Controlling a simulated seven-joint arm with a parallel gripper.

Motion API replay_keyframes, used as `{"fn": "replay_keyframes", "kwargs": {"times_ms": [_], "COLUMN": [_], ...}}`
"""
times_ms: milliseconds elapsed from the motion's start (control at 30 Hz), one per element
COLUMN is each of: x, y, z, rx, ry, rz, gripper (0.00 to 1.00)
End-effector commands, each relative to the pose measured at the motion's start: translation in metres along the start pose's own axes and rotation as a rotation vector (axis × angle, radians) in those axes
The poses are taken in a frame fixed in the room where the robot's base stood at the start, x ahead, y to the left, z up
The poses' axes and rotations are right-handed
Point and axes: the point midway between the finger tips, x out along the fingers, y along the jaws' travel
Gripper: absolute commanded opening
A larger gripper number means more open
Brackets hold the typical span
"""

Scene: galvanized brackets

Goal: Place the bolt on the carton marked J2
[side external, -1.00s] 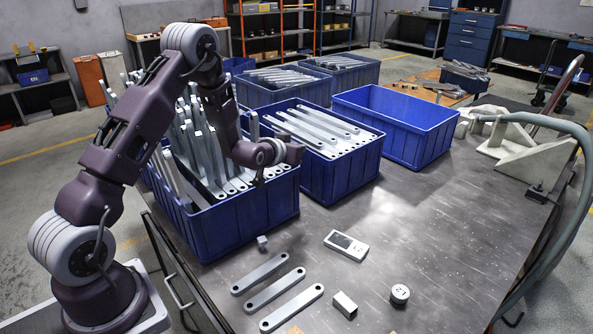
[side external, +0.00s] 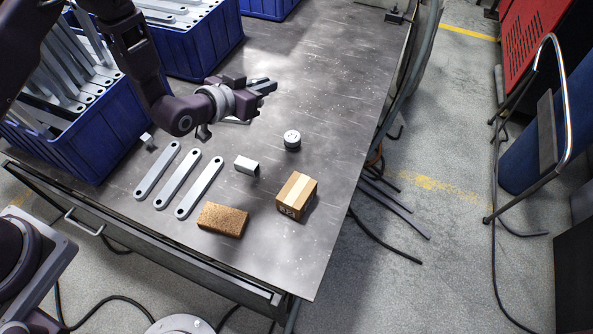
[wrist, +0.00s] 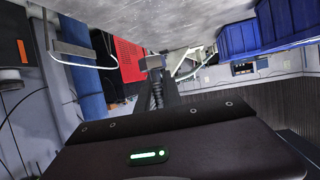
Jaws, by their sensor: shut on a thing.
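The carton (side external: 297,195) is a small tan box with a pale tape strip and a dark mark on its near side, too small to read surely. It stands on the grey table near the right edge. My gripper (side external: 264,86) is above the table, up and left of the carton in the side view and apart from it. It is shut on what looks like the bolt; in the wrist view a grey head with a dark ribbed shank (wrist: 157,92) shows ahead of my gripper's body. The bolt is hardly distinguishable in the side view.
A brown block (side external: 222,220), a metal tube piece (side external: 246,165), a round white-topped cap (side external: 292,138) and flat links (side external: 201,187) lie near the carton. A small grey cube (side external: 147,138) is farther left. Blue bins (side external: 80,140) stand at the left. The table right of the cap is clear.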

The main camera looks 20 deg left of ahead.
Motion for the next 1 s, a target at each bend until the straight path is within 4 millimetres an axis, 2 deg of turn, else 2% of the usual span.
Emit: {"fn": "replay_keyframes", "kwargs": {"times_ms": [33,100,200,300,433,600,833,1000], "x": [-0.005,-0.013,-0.027,-0.038,-0.041,-0.026,-0.010,-0.006], "y": [0.034,0.074,0.118,0.145,0.159,0.159,0.159,0.159], "z": [0.011,0.025,0.041,0.052,0.068,0.103,0.143,0.151], "rx": [0.025,0.054,0.088,0.109,0.121,0.120,0.120,0.120], "ry": [-0.004,-0.003,-0.002,-0.001,-0.002,-0.002,-0.001,0.002], "rz": [0.058,0.128,0.208,0.259,0.286,0.287,0.287,0.287], "gripper": [0.00,0.00,0.00,0.00,0.00,0.00,0.00,0.00]}}
